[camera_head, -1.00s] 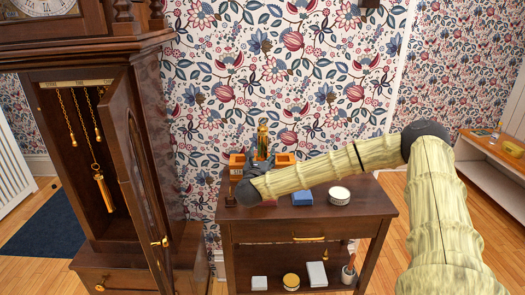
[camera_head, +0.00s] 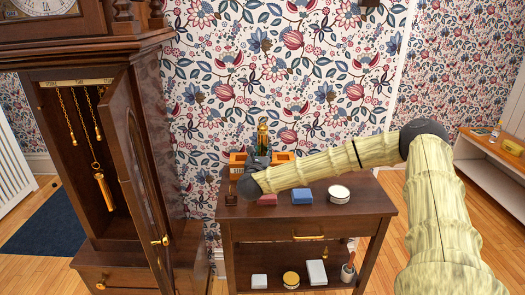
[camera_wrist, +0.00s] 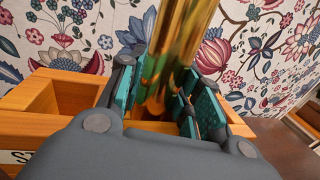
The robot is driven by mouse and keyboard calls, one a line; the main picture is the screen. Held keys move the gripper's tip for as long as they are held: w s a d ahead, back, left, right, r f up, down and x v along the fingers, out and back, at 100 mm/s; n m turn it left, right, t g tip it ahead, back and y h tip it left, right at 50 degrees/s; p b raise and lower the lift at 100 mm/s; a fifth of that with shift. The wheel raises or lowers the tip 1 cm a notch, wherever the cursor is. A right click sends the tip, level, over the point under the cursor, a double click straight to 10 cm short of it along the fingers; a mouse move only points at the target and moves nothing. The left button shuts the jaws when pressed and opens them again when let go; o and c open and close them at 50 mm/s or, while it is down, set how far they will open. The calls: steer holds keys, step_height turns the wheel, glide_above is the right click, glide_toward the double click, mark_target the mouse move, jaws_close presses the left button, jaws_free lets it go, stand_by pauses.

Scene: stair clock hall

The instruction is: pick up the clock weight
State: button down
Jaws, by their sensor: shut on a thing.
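The brass clock weight (camera_head: 263,137) is a shiny upright cylinder above the wooden rack (camera_head: 237,161) on the side table. My gripper (camera_head: 258,163) is shut on it from the front. In the wrist view, the teal-padded fingers are on both sides of the weight (camera_wrist: 174,50). Its lower end is hidden between the fingers and the rack, so I cannot tell whether it is clear of its compartment. An empty compartment shows left of it in the wrist view. Another brass weight (camera_head: 104,190) hangs on a chain inside the tall clock (camera_head: 164,80).
The clock's door (camera_head: 140,170) stands open at the left of the table (camera_head: 350,205). A pink block (camera_head: 267,199), a blue block (camera_head: 302,196) and a round white tin (camera_head: 339,194) lie in front of the rack. Patterned wall stands close behind.

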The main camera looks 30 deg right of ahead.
mark_target(261, 129)
steer(key=shift+w+r, duration=0.1)
steer(key=shift+r, duration=0.05)
steer(key=shift+r, duration=0.1)
steer(key=shift+r, duration=0.2)
steer(key=shift+r+b, duration=0.3)
steer(key=shift+r, duration=4.4)
